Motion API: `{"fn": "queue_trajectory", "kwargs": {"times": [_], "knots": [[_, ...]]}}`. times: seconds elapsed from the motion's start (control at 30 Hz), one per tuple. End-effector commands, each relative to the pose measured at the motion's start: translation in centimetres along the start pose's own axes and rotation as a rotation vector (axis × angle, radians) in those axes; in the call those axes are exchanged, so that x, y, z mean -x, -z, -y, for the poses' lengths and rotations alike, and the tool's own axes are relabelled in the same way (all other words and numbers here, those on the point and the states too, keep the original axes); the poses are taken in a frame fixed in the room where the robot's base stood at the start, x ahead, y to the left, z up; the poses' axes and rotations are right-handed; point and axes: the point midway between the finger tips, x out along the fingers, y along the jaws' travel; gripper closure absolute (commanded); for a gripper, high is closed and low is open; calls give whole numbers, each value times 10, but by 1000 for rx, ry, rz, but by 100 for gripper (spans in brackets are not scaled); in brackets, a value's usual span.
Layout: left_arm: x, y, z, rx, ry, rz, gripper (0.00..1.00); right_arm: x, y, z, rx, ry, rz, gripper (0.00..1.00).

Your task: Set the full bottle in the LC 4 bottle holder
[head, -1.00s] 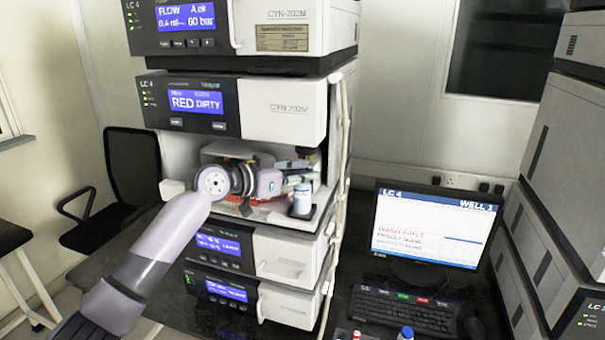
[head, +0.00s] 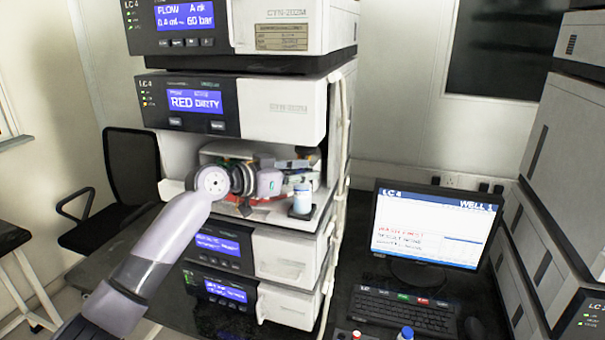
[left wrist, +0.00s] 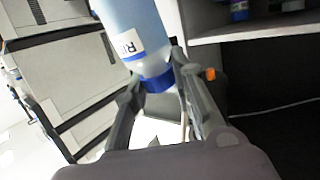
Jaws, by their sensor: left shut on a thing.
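A pale bottle with a blue collar and a white label (head: 302,198) stands about upright at the open bay of the LC 4 stack. My left gripper (head: 302,170) is above it, shut on its top end. In the left wrist view the fingers (left wrist: 165,100) close around the blue collar of the bottle (left wrist: 130,28), and part of the label lettering shows. A dark holder (head: 303,214) is right under the bottle at the front right of the bay. I cannot tell whether the bottle's base rests on it. My right gripper is not in view.
The LC 4 stack's modules (head: 290,255) lie below the bay, and a module reading "RED DIRTY" (head: 195,101) hangs above. A monitor (head: 435,225) and keyboard (head: 405,308) are to the right. A blue-capped bottle (head: 405,334) is at the bottom edge.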

Motion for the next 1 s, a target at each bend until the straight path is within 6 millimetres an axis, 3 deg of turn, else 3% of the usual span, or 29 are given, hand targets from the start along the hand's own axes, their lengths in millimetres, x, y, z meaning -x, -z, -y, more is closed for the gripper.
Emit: {"fn": "queue_trajectory", "kwargs": {"times": [0.3,0.33,0.67,1.0], "knots": [[0,0,0,0,0,-1,100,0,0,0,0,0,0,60],[0,0,0,0,0,-1,76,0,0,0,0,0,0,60],[0,0,0,0,0,-1,54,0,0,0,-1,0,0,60],[3,0,1,0,1,0,53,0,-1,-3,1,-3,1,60]]}}
